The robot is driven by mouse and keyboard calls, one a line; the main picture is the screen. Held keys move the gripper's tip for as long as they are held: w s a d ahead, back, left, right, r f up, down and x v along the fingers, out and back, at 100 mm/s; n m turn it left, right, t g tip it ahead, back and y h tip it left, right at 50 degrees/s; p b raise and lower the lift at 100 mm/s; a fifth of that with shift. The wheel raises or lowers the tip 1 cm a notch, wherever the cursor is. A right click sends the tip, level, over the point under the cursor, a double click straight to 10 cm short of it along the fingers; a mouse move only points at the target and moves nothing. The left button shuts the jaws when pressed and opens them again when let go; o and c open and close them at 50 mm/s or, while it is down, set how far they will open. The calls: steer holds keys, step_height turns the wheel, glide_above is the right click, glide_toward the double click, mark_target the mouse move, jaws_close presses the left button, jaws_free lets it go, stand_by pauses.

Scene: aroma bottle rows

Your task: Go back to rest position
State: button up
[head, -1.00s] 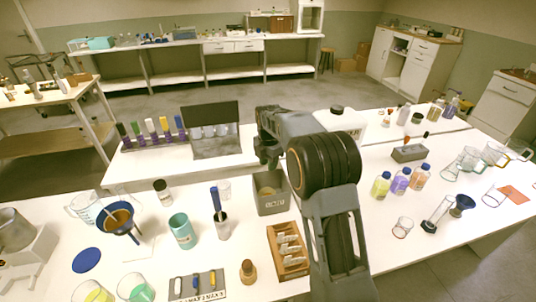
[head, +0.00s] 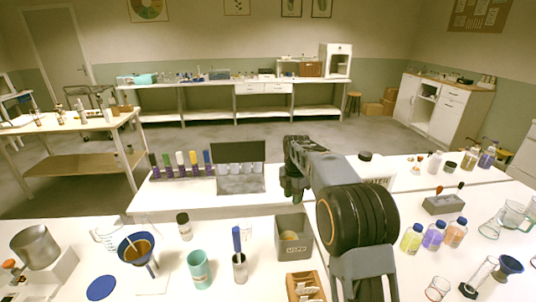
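My gripper (head: 292,188) is at the end of my raised arm, just above the back part of the white table, right of the dark grey rack. Its fingers point down and look small and dark. I cannot tell whether they are open or shut, and nothing is clearly seen hanging from them. Three capped bottles stand in a row on the table to the right of my arm: a yellow bottle (head: 412,238), a purple bottle (head: 433,236) and an orange bottle (head: 456,232). My arm hides part of the table behind it.
A grey bin (head: 294,246) and a wooden rack (head: 304,286) stand left of my arm. Glassware (head: 512,216) crowds the right side.

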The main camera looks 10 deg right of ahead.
steer(key=s+r+m+t, duration=0.1)
steer(key=s+m+t, duration=0.3)
steer(key=s+m, duration=1.9)
steer(key=shift+s+d+r+m, duration=0.4)
steer(key=shift+s+d, duration=0.05)
steer(key=shift+s, duration=2.1)
steer(key=shift+a, duration=0.1)
